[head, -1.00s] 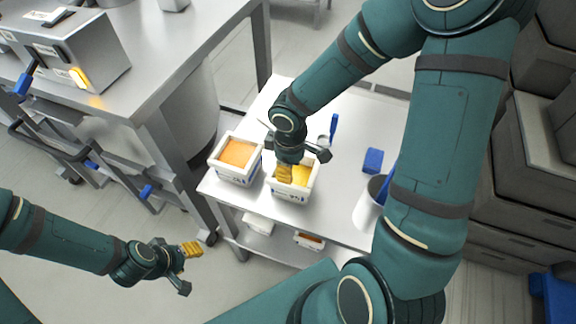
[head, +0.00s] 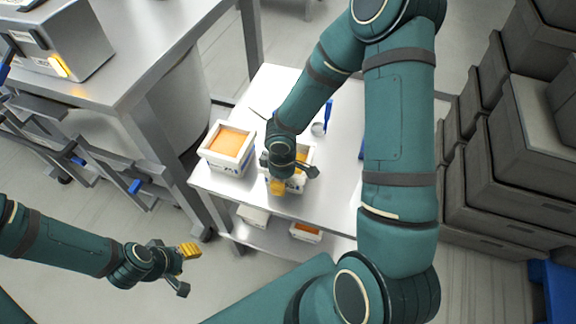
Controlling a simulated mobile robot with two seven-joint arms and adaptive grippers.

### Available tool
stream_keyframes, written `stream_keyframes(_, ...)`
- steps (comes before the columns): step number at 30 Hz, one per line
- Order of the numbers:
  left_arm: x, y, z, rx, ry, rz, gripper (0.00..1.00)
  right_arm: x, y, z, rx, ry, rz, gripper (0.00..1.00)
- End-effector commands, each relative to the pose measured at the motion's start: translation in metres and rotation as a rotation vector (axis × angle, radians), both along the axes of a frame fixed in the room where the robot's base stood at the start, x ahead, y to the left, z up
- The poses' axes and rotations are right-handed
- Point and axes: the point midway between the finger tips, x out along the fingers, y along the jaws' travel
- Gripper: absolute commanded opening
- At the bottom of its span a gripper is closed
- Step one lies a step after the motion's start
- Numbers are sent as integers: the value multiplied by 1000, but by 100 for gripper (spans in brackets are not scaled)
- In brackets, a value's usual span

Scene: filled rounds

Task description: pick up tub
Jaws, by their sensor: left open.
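Two white tubs stand on the light table. The left tub (head: 216,166) is full of smooth orange stuff and is clear of both grippers. The right tub (head: 297,188) has yellow-orange contents, largely hidden under my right arm. My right gripper (head: 295,180) hangs over the front of the right tub, its fingers spread apart; I cannot tell whether it touches the tub. My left gripper (head: 187,270) is open and empty, out over the floor to the left of the table's front.
The table (head: 245,196) has a lower shelf with a white container (head: 253,215) and an orange-filled tub (head: 305,233). A blue-handled tool (head: 328,112) lies behind the right tub. A metal bench (head: 160,70) stands left; grey crates (head: 510,180) stack at right.

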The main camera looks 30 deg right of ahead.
Motion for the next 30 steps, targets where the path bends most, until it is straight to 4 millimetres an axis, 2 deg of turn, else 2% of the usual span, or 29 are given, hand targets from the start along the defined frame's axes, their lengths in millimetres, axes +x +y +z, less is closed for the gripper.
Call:
stream_keyframes(2, -1, 0, -2, 0, 2, -2, 48, 0, 0, -6, 0, 0, 1, 38)
stream_keyframes(9, -1, 0, -2, 0, 2, -2, 48, 0, 0, -6, 1, -1, 1, 38)
stream_keyframes(10, -1, 0, -2, 0, 2, -2, 48, 0, 0, -6, 1, -1, 1, 34)
stream_keyframes(13, -1, 0, -2, 0, 2, -1, 48, 0, 0, -6, 0, 0, 1, 0)
stream_keyframes(26, -1, 0, -2, 0, 2, -1, 48, 0, 0, -5, 1, -1, 1, 0)
stream_keyframes(30, 0, 0, 1, 0, 0, 0, 48, 0, 0, 1, 0, -3, 0, 0)
